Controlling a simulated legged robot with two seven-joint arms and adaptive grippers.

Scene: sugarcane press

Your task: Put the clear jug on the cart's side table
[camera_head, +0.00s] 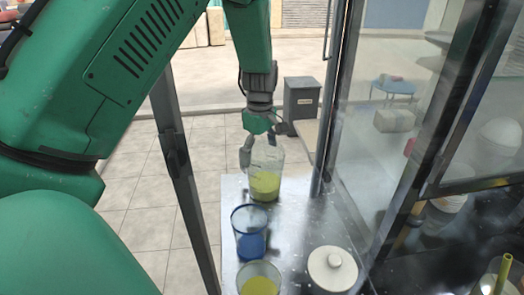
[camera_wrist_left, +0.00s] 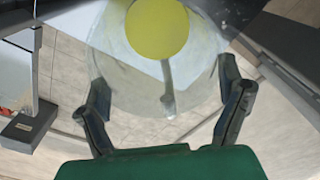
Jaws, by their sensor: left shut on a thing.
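The clear jug (camera_head: 265,178) holds yellow-green juice in its lower part. In the head view it is upright at the far end of the metal side table (camera_head: 232,187); I cannot tell for certain whether its base touches the surface. My left gripper (camera_head: 259,147) comes down from above and is shut on the jug's upper part. In the left wrist view the fingers of the left gripper (camera_wrist_left: 163,92) lie on either side of the jug (camera_wrist_left: 120,65), with the juice seen as a yellow disc. My right gripper is not in view.
A blue cup (camera_head: 250,232), a cup of yellow-green juice (camera_head: 259,284) and a white lidded pot (camera_head: 332,269) stand nearer on the metal surface. A dark post (camera_head: 178,160) rises at the left, and glass panels (camera_head: 395,130) close off the right. A grey bin (camera_head: 301,98) stands beyond.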

